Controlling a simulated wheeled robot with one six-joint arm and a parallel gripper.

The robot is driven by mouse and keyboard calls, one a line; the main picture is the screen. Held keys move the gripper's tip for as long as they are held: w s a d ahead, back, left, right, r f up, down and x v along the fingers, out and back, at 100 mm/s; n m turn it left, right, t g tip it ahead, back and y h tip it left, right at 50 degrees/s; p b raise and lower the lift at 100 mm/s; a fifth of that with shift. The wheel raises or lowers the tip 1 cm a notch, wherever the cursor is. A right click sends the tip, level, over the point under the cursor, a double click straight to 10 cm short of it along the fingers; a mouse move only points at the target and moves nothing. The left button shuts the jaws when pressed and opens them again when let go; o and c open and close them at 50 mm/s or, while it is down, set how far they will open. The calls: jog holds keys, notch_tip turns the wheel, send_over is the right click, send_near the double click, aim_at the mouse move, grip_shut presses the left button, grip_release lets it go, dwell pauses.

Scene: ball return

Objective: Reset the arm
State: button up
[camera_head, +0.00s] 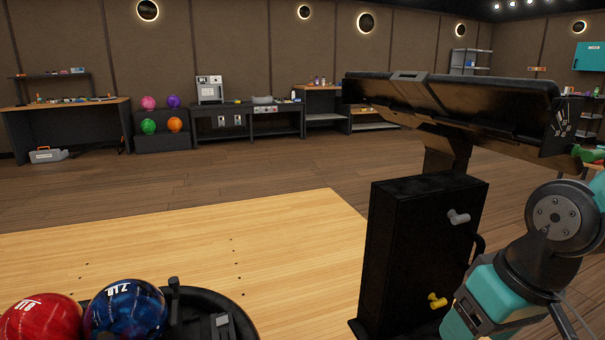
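Part of my own teal and dark grey arm shows at the right edge and lower right of the head view, with a round grey joint and a teal link below it. The arm's end is not visible, so I cannot see my gripper or whether it holds anything. The arm appears in front of and to the right of a black cabinet (410,245) with a grey knob (458,217) and a yellow knob (437,300). I cannot tell whether the arm touches it.
A long dark console (455,95) stands above the cabinet. A red ball (40,320) and a blue ball (125,308) sit at the lower left by a black round tray (235,315). Several coloured balls rest on a far rack (162,142). The wooden floor (200,185) between is clear.

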jog(key=s+a+r+n+g+y+p, duration=0.2)
jog(key=s+a+r+n, duration=0.2)
jog(key=s+a+r, duration=0.3)
notch_tip(320, 180, up, 21)
jog(key=p, duration=2.1)
jog(key=shift+s+d, duration=0.15)
jog(key=shift+d, duration=0.05)
dwell(2.4)
